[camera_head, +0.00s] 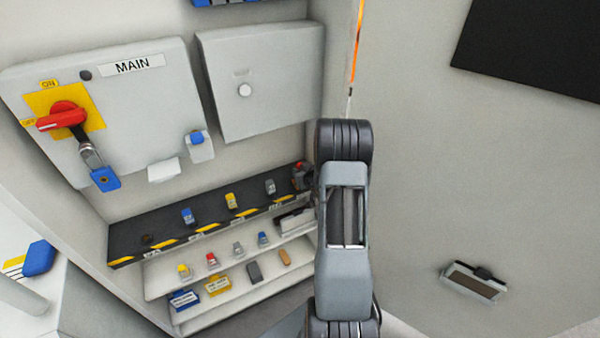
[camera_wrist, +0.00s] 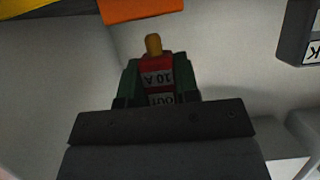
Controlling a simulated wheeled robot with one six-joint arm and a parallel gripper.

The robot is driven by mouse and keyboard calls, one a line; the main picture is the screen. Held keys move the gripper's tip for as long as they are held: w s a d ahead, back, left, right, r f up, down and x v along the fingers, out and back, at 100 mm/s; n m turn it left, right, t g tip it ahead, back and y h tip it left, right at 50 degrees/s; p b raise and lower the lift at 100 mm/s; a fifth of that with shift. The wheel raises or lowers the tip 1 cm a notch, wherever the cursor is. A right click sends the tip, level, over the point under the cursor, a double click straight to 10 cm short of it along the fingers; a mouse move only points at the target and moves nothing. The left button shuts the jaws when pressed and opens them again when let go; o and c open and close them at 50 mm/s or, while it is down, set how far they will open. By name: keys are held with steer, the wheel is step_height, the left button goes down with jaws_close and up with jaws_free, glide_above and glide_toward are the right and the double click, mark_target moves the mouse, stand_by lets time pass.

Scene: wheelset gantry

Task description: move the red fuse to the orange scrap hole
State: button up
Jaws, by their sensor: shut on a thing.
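My gripper (camera_wrist: 158,85) is shut on a red fuse (camera_wrist: 156,64) with a "10 A" label and a yellow-orange tip. Its green-sided fingers clasp the fuse from both sides. In the head view, my gripper (camera_head: 303,180) shows partly behind my arm, at the right end of the black shelf, with a bit of the red fuse (camera_head: 298,166) visible. An orange surface (camera_wrist: 142,9) lies at the top of the wrist view, beyond the fuse tip and apart from it. I cannot tell whether it belongs to the scrap hole; no hole shows in it.
The black shelf (camera_head: 126,258) holds blue (camera_head: 187,216), yellow (camera_head: 231,201) and grey (camera_head: 270,187) fuses. The white shelf (camera_head: 160,290) below holds several more, one red (camera_head: 212,259). A MAIN panel (camera_head: 135,120) with a red switch (camera_head: 62,117) and a grey box (camera_head: 265,95) stand above.

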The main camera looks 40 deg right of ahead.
steer(key=shift+f+b, duration=1.35)
steer(key=shift+b, duration=0.1)
stand_by(0.5)
steer(key=o, duration=0.7)
steer(key=shift+o, duration=1.4)
steer(key=shift+a, duration=0.1)
